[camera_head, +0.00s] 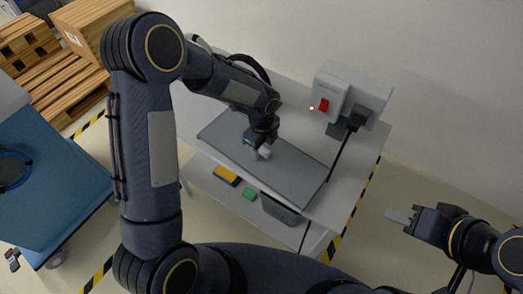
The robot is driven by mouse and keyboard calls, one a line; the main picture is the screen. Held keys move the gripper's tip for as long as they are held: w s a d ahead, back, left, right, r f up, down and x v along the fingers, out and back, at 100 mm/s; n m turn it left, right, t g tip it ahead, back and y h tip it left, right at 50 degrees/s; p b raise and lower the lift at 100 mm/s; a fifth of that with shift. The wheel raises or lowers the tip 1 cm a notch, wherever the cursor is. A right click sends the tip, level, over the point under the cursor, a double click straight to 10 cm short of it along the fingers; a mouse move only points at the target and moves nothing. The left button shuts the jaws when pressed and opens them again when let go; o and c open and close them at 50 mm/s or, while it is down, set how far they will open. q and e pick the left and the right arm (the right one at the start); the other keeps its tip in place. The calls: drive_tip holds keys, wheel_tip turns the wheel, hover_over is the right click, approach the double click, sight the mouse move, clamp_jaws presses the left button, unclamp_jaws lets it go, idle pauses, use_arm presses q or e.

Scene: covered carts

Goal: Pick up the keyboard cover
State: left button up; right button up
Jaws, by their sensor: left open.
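A flat dark grey panel (290,178), which appears to be the keyboard cover, lies on the light grey cart (366,160). My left gripper (262,152) is over the panel's middle, pointing down, and is open. A small pale block shape shows at its fingertips; I cannot tell whether it is a fingertip or a knob on the cover, nor whether they touch. My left forearm hides part of the cart's far left. My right gripper (402,216) is off to the right of the cart, over the floor, away from the cover; its finger opening cannot be made out.
A grey box with a red switch (324,105) and a black plug and cable stands at the cart's back right. The lower shelf holds a yellow-and-blue item (227,176), a green item (249,194) and a dark bin (281,209). A blue cart (60,200) and wooden pallets (50,65) are left.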

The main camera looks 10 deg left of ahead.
use_arm(q)
clamp_jaws()
drive_tip(key=shift+r, duration=0.1)
